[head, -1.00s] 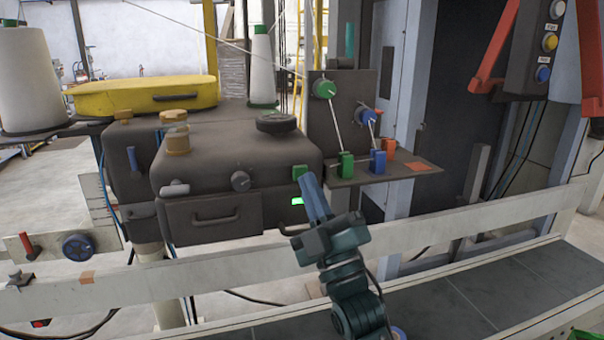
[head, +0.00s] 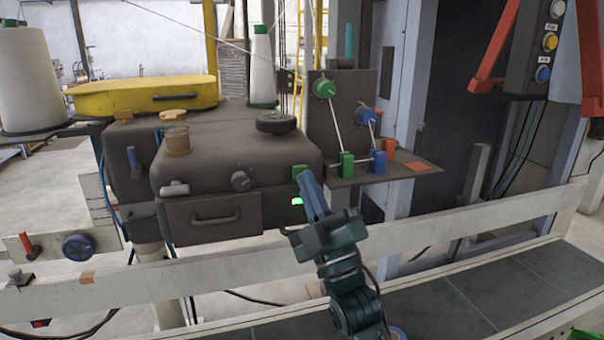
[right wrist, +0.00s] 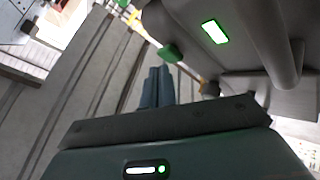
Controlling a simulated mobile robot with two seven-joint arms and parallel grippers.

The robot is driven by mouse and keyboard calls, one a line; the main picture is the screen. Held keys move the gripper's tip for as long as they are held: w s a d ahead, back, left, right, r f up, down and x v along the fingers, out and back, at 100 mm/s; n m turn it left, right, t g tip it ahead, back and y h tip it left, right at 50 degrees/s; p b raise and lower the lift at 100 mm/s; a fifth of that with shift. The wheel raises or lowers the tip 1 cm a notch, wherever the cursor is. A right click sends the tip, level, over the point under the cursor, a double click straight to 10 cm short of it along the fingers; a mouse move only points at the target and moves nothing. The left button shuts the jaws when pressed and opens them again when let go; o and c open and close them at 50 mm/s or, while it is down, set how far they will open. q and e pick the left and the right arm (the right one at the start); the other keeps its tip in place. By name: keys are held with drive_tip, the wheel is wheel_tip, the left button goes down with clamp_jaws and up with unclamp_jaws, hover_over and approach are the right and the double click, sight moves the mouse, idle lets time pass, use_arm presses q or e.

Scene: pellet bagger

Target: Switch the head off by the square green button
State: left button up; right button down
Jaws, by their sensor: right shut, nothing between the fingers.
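The sewing head is a dark grey box-shaped machine (head: 225,150) at centre left of the head view. The square green button (head: 300,171) sits at its right front edge. It also shows in the right wrist view (right wrist: 170,53), just beyond the fingertips. My right gripper (head: 304,178) is shut and empty, its blue fingers pointing up at the button and overlapping its lower edge. I cannot tell whether they touch it. The fingers also show in the right wrist view (right wrist: 158,72). A small green lamp (head: 297,201) below the button is lit. My left gripper is out of view.
Right of the head, a bracket (head: 395,170) carries green and blue thread guides. A pale rail (head: 450,240) runs in front, above a dark conveyor (head: 500,290). A grey drawer-like box with a handle (head: 215,217) hangs under the head. A yellow cover (head: 140,97) lies behind.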

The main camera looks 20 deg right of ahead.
drive_tip(key=shift+w, duration=0.5)
idle(0.6)
drive_tip(key=shift+s, duration=0.95)
drive_tip(key=s+p, duration=0.2)
drive_tip(key=s, duration=0.4)
drive_tip(key=shift+d, duration=0.15)
